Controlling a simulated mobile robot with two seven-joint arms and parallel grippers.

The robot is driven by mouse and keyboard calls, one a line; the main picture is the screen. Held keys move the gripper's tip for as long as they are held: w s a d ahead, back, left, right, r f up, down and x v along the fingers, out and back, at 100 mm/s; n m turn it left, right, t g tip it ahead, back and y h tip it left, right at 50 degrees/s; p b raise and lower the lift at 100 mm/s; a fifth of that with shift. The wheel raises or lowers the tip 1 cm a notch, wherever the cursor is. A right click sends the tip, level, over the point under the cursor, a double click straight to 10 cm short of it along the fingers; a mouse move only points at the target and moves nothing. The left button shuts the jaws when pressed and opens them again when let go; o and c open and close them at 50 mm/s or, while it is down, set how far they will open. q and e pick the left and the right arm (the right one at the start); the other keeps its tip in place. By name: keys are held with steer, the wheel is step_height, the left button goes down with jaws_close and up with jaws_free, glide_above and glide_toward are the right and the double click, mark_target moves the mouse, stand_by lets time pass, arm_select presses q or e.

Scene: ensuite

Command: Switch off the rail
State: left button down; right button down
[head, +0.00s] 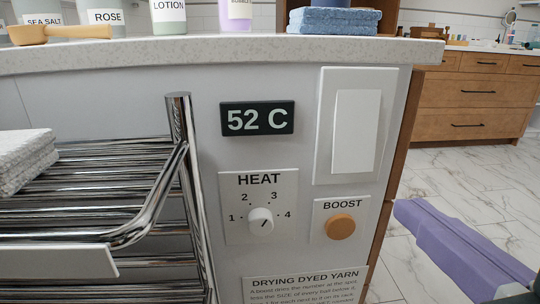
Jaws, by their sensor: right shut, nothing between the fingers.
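The chrome rail (180,135) stands at the left, in front of a pale panel. A dark display (257,119) on the panel reads 52 C. To its right is a large white rocker switch (356,130); which way it is tipped I cannot tell. Below the display is the HEAT dial (261,221), a white knob with marks 1 to 4; its exact setting is unclear. An orange round BOOST button (340,227) sits to the right of the dial. My right gripper (405,213), purple, is shut and empty, right of the button and apart from the panel. My left gripper is out of view.
A folded white towel (22,160) lies on the rail. Above the panel, a counter (220,53) holds bottles, a wooden scoop (60,32) and folded blue towels (334,21). A sign about drying dyed yarn (305,289) is low on the panel. Wooden drawers (475,92) stand behind open marble floor.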

mark_target(347, 155)
steer(key=w, duration=0.4)
steer(key=w+f+b, duration=0.1)
steer(key=w, duration=0.3)
steer(key=w+f+b, duration=0.1)
steer(key=w, duration=0.4)
steer(key=shift+a+f, duration=0.1)
steer(key=shift+a, duration=0.05)
steer(key=shift+w+f+b, duration=0.1)
steer(key=shift+f+b, duration=0.3)
steer(key=shift+b, duration=0.5)
steer(key=shift+w+r+t+b, duration=0.15)
steer(key=shift+t+b, duration=0.15)
steer(key=shift+b, duration=0.05)
steer(key=shift+r, duration=0.2)
